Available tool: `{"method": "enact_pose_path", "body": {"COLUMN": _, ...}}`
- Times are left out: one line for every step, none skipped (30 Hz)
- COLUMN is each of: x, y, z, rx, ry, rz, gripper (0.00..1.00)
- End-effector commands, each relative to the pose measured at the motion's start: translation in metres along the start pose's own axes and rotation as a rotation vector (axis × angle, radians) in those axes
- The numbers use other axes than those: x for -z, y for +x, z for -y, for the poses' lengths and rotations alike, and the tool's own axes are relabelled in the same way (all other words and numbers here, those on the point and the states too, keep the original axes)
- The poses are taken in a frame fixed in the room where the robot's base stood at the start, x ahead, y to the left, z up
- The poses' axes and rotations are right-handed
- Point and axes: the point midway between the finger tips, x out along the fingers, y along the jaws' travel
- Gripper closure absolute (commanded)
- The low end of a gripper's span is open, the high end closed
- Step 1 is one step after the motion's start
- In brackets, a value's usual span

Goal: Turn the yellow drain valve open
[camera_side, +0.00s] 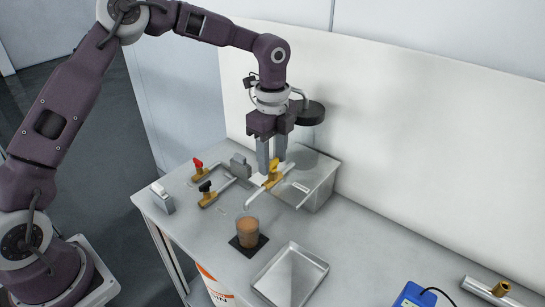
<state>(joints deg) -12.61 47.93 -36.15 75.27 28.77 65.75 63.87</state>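The yellow drain valve (274,174) sits on a pipe at the front of a grey metal tank (318,190). Its yellow handle stands up at the fingertips. My gripper (272,165) points straight down over the valve, with its two grey fingers a little apart and the tips level with the handle. The fingers partly hide the handle, and I cannot tell whether they touch or clasp it. A bent spout (252,200) runs from the valve toward the front left.
A red-handled valve (198,164) and a black-handled valve (206,188) stand close to the left. A brown pot (247,230) stands on a dark pad (235,243) in front. An empty metal tray (291,276) lies front right. The counter right of the tank is mostly clear.

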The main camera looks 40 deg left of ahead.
Motion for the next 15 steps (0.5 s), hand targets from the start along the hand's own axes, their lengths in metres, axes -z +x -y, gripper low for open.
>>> {"method": "enact_pose_path", "body": {"x": 0.0, "y": 0.0, "z": 0.0, "rx": 0.0, "ry": 0.0, "rz": 0.0, "gripper": 0.43}}
{"method": "enact_pose_path", "body": {"x": 0.0, "y": 0.0, "z": 0.0, "rx": 0.0, "ry": 0.0, "rz": 0.0, "gripper": 0.41}}
{"method": "enact_pose_path", "body": {"x": 0.0, "y": 0.0, "z": 0.0, "rx": 0.0, "ry": 0.0, "rz": 0.0, "gripper": 0.41}}
{"method": "enact_pose_path", "body": {"x": 0.0, "y": 0.0, "z": 0.0, "rx": -0.001, "ry": 0.0, "rz": 0.0, "gripper": 0.41}}
{"method": "enact_pose_path", "body": {"x": 0.0, "y": 0.0, "z": 0.0, "rx": -0.001, "ry": 0.0, "rz": 0.0, "gripper": 0.41}}
{"method": "enact_pose_path", "body": {"x": 0.0, "y": 0.0, "z": 0.0, "rx": -0.001, "ry": 0.0, "rz": 0.0, "gripper": 0.41}}
{"method": "enact_pose_path", "body": {"x": 0.0, "y": 0.001, "z": 0.0, "rx": -0.001, "ry": 0.0, "rz": 0.0, "gripper": 0.41}}
{"method": "enact_pose_path", "body": {"x": 0.0, "y": 0.001, "z": 0.0, "rx": -0.001, "ry": 0.0, "rz": 0.0, "gripper": 0.41}}
{"method": "enact_pose_path", "body": {"x": 0.0, "y": 0.001, "z": 0.0, "rx": -0.001, "ry": 0.0, "rz": -0.001, "gripper": 0.41}}
{"method": "enact_pose_path", "body": {"x": 0.0, "y": 0.0, "z": 0.0, "rx": -0.001, "ry": 0.0, "rz": -0.001, "gripper": 0.41}}
{"method": "enact_pose_path", "body": {"x": 0.0, "y": -0.002, "z": 0.0, "rx": 0.0, "ry": 0.0, "rz": 0.0, "gripper": 0.41}}
{"method": "enact_pose_path", "body": {"x": 0.0, "y": -0.006, "z": 0.0, "rx": 0.002, "ry": -0.001, "rz": 0.0, "gripper": 0.41}}
{"method": "enact_pose_path", "body": {"x": 0.0, "y": -0.011, "z": 0.001, "rx": 0.002, "ry": -0.001, "rz": 0.0, "gripper": 0.41}}
{"method": "enact_pose_path", "body": {"x": 0.0, "y": -0.017, "z": 0.001, "rx": 0.003, "ry": -0.001, "rz": 0.0, "gripper": 0.41}}
{"method": "enact_pose_path", "body": {"x": 0.001, "y": -0.026, "z": 0.001, "rx": 0.003, "ry": 0.0, "rz": -0.001, "gripper": 0.41}}
